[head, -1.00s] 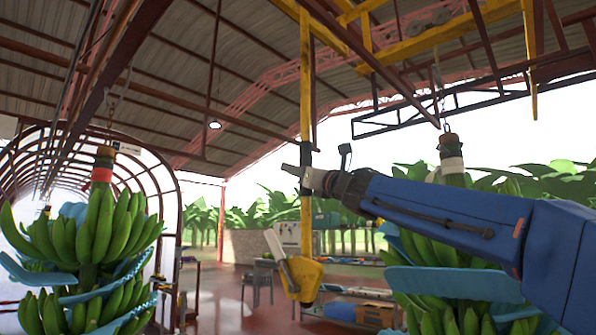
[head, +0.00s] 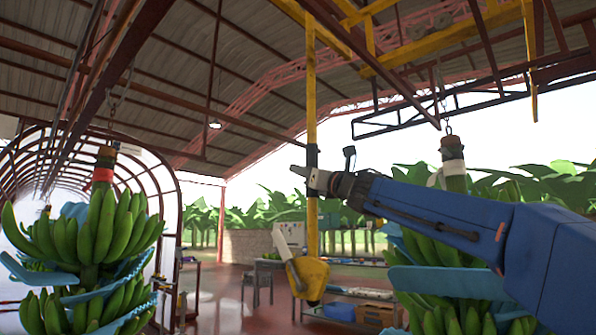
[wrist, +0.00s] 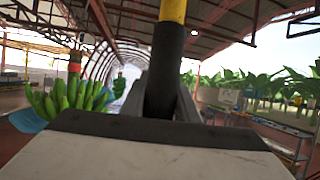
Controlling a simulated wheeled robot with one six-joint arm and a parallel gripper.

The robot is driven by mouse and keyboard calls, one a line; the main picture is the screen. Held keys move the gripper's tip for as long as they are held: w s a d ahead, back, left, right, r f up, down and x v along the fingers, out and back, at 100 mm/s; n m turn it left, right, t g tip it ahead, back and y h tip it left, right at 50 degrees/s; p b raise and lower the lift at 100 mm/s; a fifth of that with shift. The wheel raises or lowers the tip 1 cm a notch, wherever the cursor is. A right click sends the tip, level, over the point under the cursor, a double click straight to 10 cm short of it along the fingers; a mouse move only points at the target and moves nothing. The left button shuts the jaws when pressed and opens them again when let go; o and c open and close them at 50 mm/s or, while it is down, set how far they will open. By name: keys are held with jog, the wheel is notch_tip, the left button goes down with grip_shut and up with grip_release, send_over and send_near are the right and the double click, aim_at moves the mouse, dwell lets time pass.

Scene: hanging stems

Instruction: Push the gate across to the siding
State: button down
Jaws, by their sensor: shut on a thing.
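A yellow pole (head: 312,90) hangs from the yellow overhead beam (head: 325,35), which seems to be the gate; the exact joint is hard to make out. The pole has a black sleeve (head: 312,156) midway and a yellow block (head: 310,279) with a grey lever at its bottom end. My gripper (head: 308,176) is shut on the pole at the black sleeve. In the wrist view the black sleeve (wrist: 167,65) stands nearly upright between the fingers, with yellow pole above it. The sleeve's lower part is hidden by my gripper there.
Green banana bunches with blue sheets hang at the left (head: 90,235) and at the right (head: 450,285), the right one partly behind my arm. Dark rails and a yellow frame (head: 440,35) run overhead. A table with crates (head: 350,308) stands behind the pole. Open floor lies left of it.

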jog(key=w+d, duration=0.7)
jog(key=w, duration=0.2)
jog(key=shift+w+d+f, duration=0.2)
jog(key=shift+w+d, duration=0.1)
jog(key=shift+d, duration=0.05)
jog(key=c, duration=1.4)
grip_release()
jog(key=shift+s, duration=0.1)
jog(key=v, duration=1.7)
jog(key=shift+s+d, duration=0.1)
jog(key=shift+s, duration=0.05)
